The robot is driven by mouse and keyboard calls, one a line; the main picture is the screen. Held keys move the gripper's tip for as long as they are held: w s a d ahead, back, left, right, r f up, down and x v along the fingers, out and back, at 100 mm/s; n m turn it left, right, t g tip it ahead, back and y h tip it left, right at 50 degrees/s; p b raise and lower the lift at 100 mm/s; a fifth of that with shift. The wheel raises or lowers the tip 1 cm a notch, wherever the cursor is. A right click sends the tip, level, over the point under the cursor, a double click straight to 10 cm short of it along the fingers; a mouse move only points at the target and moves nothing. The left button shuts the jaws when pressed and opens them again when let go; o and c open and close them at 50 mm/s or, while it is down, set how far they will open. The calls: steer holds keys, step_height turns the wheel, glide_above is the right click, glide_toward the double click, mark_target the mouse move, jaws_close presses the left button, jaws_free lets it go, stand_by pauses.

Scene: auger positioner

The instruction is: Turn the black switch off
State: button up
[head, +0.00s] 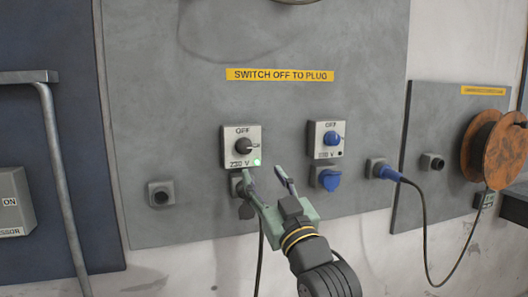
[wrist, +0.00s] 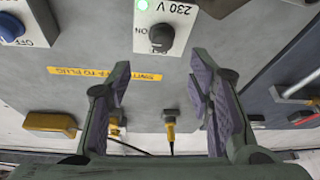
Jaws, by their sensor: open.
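The black switch (head: 242,147) is a dark rotary knob on a pale plate marked OFF and 230 V, on the grey wall panel. Its pointer appears to face right in the head view. A green lamp (head: 257,162) on the plate is lit. In the upside-down wrist view, the black knob (wrist: 162,36) is at the top centre, near the word ON, with the green lamp (wrist: 142,5) lit beside it. My gripper (head: 265,172) is open and empty, just below and right of the plate in the head view. Its fingers are apart from the knob.
A blue switch (head: 331,138) with a blue socket (head: 327,178) below it is to the right. A blue plug (head: 384,171) with a black cable is further right. A dark socket (head: 238,185) sits under the black switch, partly behind my gripper. A cable reel (head: 499,150) hangs far right.

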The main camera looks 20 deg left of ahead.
mark_target(246, 149)
steer(key=p+x, duration=0.3)
steer(key=x, duration=0.6)
steer(key=shift+s+a+r, duration=0.1)
steer(key=shift+s+r, duration=0.05)
steer(key=shift+s, duration=0.05)
steer(key=shift+w+a+r+p, duration=0.1)
steer(key=shift+w+a+p, duration=0.25)
steer(key=shift+w, duration=0.2)
steer(key=shift+c, duration=0.4)
jaws_close()
